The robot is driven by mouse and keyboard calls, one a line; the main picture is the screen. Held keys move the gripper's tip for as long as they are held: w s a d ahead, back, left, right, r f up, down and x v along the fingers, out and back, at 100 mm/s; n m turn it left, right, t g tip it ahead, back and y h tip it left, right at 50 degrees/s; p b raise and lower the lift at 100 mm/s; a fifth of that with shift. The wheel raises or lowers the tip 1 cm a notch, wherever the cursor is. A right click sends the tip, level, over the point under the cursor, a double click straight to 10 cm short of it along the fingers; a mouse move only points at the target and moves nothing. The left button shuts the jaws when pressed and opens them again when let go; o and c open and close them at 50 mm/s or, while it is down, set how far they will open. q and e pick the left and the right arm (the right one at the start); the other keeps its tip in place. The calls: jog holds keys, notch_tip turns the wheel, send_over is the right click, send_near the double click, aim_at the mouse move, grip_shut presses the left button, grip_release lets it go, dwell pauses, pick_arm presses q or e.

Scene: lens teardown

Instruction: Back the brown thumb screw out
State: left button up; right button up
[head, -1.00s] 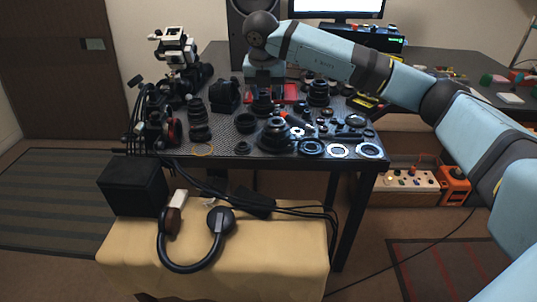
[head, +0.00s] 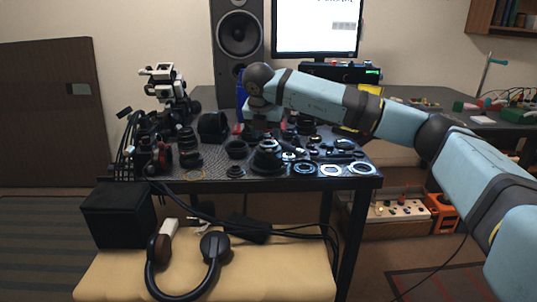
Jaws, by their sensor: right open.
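My right gripper (head: 262,128) reaches in from the right and points down over the back middle of the dark work table (head: 330,182). It is open. Its fingertips are small and dark among the lens parts, and I cannot tell whether they touch anything. A stacked black lens part (head: 267,158) stands in front of it, nearer the table's front edge. I cannot make out the brown thumb screw; it is too small or hidden behind the gripper and lens parts. My left gripper is not in view.
Several lens rings (head: 330,170) lie along the front right of the table. A black lens barrel (head: 188,150) and a white-and-black device (head: 163,85) stand at the left. A speaker (head: 238,40) and a monitor (head: 316,25) rise behind. Headphones (head: 214,247) lie on the bench in front.

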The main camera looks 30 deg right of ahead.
aim_at(269, 151)
jog(key=b+x, duration=0.1)
jog(key=x, duration=0.4)
jog(key=shift+f, duration=0.1)
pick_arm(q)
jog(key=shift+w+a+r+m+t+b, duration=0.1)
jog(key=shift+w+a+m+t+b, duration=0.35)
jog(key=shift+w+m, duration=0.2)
pick_arm(e)
jog(key=shift+w+d+f, duration=0.2)
jog(key=shift+f, duration=0.45)
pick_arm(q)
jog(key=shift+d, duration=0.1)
pick_arm(e)
grip_shut()
